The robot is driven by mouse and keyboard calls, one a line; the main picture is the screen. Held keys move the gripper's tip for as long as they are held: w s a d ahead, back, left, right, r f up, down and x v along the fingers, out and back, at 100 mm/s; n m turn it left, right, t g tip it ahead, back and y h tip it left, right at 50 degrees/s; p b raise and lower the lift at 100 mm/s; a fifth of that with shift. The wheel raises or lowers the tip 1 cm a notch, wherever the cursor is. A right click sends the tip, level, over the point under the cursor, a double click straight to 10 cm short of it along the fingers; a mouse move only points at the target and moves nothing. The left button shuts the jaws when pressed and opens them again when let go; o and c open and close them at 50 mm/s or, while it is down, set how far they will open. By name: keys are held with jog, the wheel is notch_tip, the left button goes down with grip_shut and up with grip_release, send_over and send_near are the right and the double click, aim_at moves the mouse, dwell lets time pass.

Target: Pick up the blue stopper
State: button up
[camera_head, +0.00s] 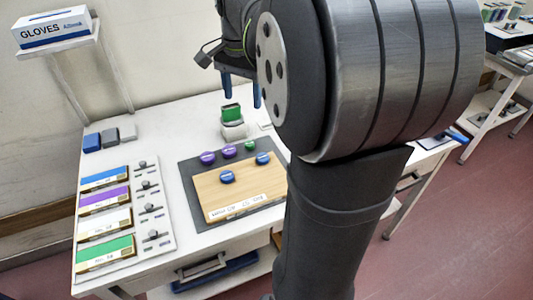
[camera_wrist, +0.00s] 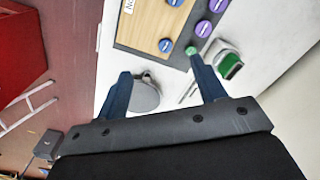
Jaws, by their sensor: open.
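Two blue stoppers lie on the wooden board (camera_head: 240,191). In the head view one blue stopper (camera_head: 227,176) is near the board's middle and the other blue stopper (camera_head: 262,158) is near its far right corner. In the wrist view two blue stoppers (camera_wrist: 166,46) (camera_wrist: 174,2) show at the top. My gripper (camera_head: 241,95) is open and empty, above the far part of the table, behind and above the stoppers. In the wrist view its blue fingers (camera_wrist: 162,72) are spread, with the stoppers beyond the tips.
Two purple stoppers (camera_head: 208,157) (camera_head: 229,151) and a green stopper (camera_head: 250,145) sit near the blue ones. A green-topped white block (camera_head: 232,130) stands behind the dark mat (camera_head: 190,150). Coloured label strips (camera_head: 103,200) are at left. A GLOVES box (camera_head: 52,28) is on a shelf.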

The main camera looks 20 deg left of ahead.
jog(key=w+f+n, duration=0.4)
jog(key=n, duration=1.8)
send_over(263, 157)
notch_tip(263, 157, down, 6)
notch_tip(263, 157, down, 12)
jog(key=shift+w+d+r, duration=0.1)
jog(key=shift+w+r, duration=0.05)
jog(key=shift+f, duration=2.75)
jog(key=shift+c, duration=0.2)
jog(key=c, duration=1)
